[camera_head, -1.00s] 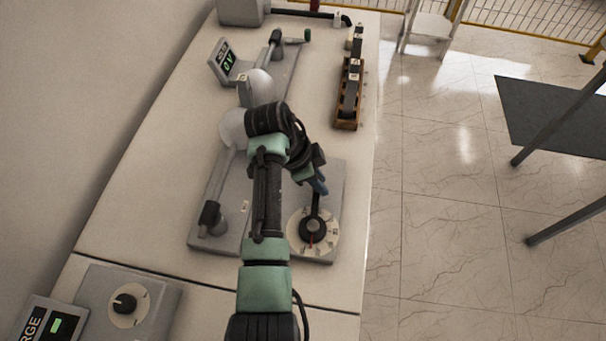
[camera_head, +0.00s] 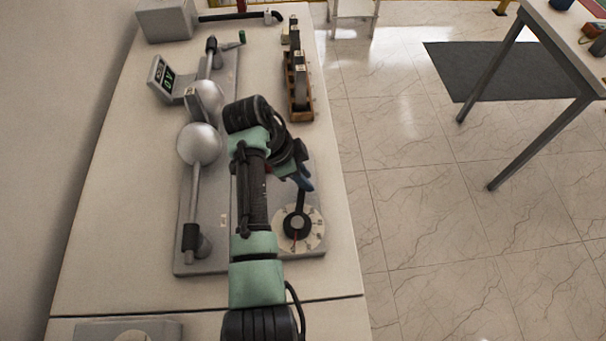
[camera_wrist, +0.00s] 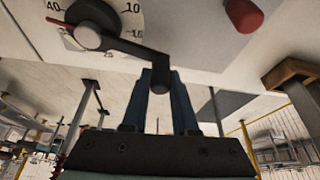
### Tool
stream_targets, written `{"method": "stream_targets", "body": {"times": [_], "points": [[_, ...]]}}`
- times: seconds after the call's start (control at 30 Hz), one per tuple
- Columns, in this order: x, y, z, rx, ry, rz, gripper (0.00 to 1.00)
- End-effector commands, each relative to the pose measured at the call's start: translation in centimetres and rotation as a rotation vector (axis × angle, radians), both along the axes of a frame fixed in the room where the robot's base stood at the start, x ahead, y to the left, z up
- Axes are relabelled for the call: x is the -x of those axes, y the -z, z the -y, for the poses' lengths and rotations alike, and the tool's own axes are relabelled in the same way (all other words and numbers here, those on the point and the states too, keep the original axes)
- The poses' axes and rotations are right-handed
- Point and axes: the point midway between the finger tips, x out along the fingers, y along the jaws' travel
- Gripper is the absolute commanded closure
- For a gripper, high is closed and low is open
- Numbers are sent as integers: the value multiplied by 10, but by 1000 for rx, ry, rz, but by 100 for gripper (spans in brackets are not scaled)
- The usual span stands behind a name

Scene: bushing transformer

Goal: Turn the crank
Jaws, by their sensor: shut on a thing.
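The crank (camera_head: 300,204) is a black lever on a round knob over a pale numbered dial (camera_head: 315,238), on a grey base plate near the table's right edge. In the head view it points away from me. My gripper (camera_head: 304,183) is at the lever's outer end, partly hidden by my wrist. In the wrist view the crank (camera_wrist: 132,54) runs from the knob to its end between the blue fingers of my gripper (camera_wrist: 163,84), which is shut on it. A red pointer (camera_wrist: 58,22) lies at the dial's 40 side.
Two metal spheres, one on a long rod (camera_head: 200,144), stand left of my arm. A wooden rack (camera_head: 300,112) stands at the right edge. Bare tabletop lies at left. A red knob (camera_wrist: 243,14) shows in the wrist view.

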Motion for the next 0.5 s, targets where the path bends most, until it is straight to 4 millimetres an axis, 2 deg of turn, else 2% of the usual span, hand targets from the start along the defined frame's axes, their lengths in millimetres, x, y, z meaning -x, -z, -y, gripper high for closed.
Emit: {"method": "stream_targets", "body": {"times": [0.03,0.07,0.2,0.5], "points": [[4,3,1,0,2,-13,100],[4,3,1,0,2,-13,69],[3,3,0,0,1,-11,44],[1,1,0,1,-1,-3,43]]}}
